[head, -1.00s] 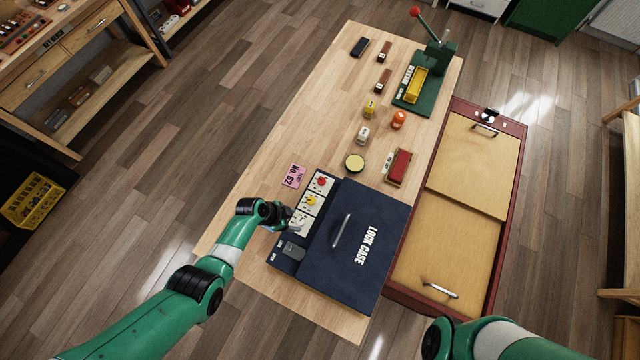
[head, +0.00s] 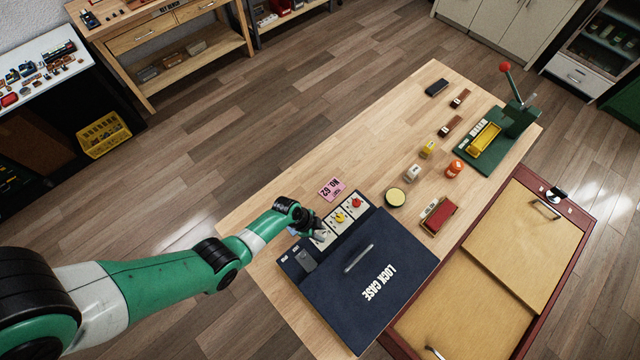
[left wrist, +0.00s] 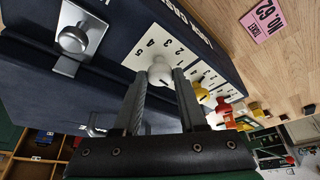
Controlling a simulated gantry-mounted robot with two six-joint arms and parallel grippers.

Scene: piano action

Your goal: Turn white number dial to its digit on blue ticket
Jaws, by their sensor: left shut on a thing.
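The navy lock case (head: 345,290) lies on the wooden table. A row of pale plates along its edge carries a red dial (head: 356,202), a yellow dial (head: 340,217) and the white dial. My left gripper (head: 316,234) is at the white dial's plate. In the left wrist view its fingers are shut on the white dial (left wrist: 160,72), with printed digits around it; its exact setting is unclear. A small light-blue patch (head: 292,231) shows beside the gripper in the head view; I cannot tell whether it is the blue ticket. No blue ticket digit is readable. My right gripper is out of view.
A pink ticket (head: 331,189) marked No. 62 lies beside the case. A round yellow-topped tin (head: 395,197), a red block (head: 438,216), small bottles and a green press (head: 515,120) stand farther along the table. A red-framed cabinet (head: 566,250) adjoins the right side.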

